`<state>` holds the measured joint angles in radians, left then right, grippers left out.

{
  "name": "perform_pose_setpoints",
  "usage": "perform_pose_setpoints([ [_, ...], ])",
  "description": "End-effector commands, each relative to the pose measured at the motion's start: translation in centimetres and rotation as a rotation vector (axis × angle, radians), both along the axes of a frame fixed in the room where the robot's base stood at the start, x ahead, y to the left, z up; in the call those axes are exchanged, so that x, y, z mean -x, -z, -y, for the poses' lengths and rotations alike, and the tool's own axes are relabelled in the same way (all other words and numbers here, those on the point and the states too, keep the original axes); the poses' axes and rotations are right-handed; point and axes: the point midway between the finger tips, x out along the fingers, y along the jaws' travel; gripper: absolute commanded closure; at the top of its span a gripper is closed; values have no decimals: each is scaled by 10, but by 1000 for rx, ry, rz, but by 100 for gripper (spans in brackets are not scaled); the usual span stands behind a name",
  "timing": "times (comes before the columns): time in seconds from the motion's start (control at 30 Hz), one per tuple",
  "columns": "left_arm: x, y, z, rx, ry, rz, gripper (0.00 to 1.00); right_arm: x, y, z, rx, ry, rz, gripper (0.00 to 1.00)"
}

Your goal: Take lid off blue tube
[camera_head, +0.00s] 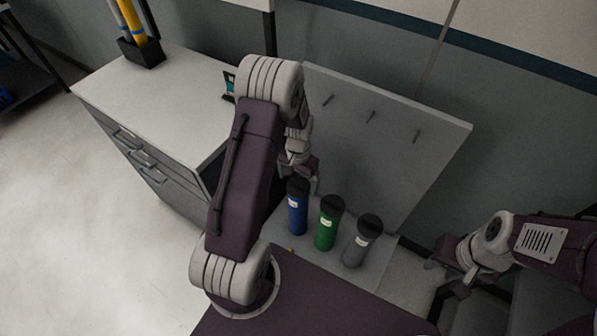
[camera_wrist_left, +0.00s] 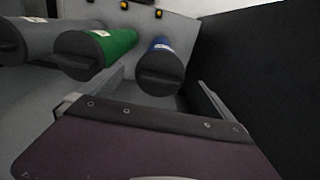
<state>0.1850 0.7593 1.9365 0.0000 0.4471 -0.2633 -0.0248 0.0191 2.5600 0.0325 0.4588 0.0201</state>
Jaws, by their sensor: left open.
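The blue tube (camera_head: 297,213) stands upright on a grey surface with its black lid (camera_head: 298,186) on top. It also shows in the left wrist view (camera_wrist_left: 161,45), where its dark lid (camera_wrist_left: 160,73) faces the camera. My left gripper (camera_head: 304,177) is open and empty, close to the blue tube's lid. In the left wrist view the lid appears between its spread fingers (camera_wrist_left: 150,98); I cannot tell whether they touch it. My right gripper (camera_head: 443,277) is at the lower right, away from the tubes, its fingers apart and empty.
A green tube (camera_head: 327,229) and a grey tube (camera_head: 358,248), both with black lids, stand to the right of the blue one. A pegged panel (camera_head: 400,130) rises behind them. A white cabinet (camera_head: 165,95) with drawers stands left, holding a black holder (camera_head: 142,53).

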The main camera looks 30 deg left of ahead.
Motion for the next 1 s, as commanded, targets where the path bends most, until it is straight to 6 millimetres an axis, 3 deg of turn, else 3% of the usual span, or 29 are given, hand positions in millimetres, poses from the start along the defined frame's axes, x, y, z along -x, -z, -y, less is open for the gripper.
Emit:
perform_pose_setpoints([
  [0.13, 0, 13, 0, 0, 0, 0, 0, 0, 1, 0, 0, 0, 0, 64],
  [0.4, -1, 15, 0, -1, 0, 2, 0, 0, 1, 0, 0, 0, 0, 64],
  [0.63, 0, 15, 0, 0, 0, 2, 64, 0, 1, 0, 0, 0, 0, 64],
  [1.0, 0, 4, 0, 0, 0, 2, 65, 0, -9, 0, 0, 0, 0, 64],
])
